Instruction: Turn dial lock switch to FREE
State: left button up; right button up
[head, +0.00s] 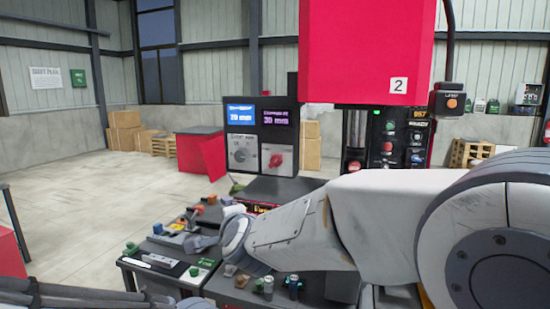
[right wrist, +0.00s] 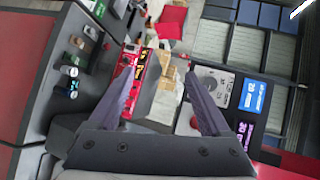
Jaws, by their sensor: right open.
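A dark control box (head: 260,138) stands at mid-picture in the head view, with two lit displays reading in mm. Below them are a grey round dial (head: 241,155) on a light plate and a red knob (head: 277,159). In the right wrist view the light dial plate (right wrist: 212,83) lies sideways, right of my right gripper (right wrist: 162,63), whose fingers are apart and empty. In the head view my right arm reaches left over the front console. I cannot read any FREE mark or tell which control is the lock switch. My left gripper is not in view.
A large red machine (head: 365,50) hangs at the upper right, with a button panel (head: 392,140) below. Open floor (head: 90,190) lies at left.

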aim_at(272, 162)
jog(key=w+d+r+m+t+h+p, duration=0.1)
jog(key=w+d+r+m+t+h, duration=0.25)
jog(key=m, duration=0.55)
jog(key=w+d+r+m+h+p, duration=0.1)
jog(key=w+d+r+m+h, duration=0.2)
jog(key=r+m+h, duration=0.35)
jog(key=shift+m+h, duration=0.3)
jog(key=shift+m, duration=0.45)
jog(key=p+x, duration=0.1)
jog(key=x, duration=0.2)
jog(key=f+p+x, duration=0.1)
jog(key=p+x, duration=0.1)
jog(key=x, duration=0.1)
jog(key=p+x, duration=0.1)
jog(key=x, duration=0.2)
jog(key=shift+d+f+p, duration=0.1)
jog(key=shift+f+p, duration=0.15)
jog(key=shift+p, duration=0.15)
jog(key=shift+w+d+f, duration=0.1)
jog(key=shift+w+f, duration=0.05)
jog(key=shift+w, duration=0.2)
grip_shut()
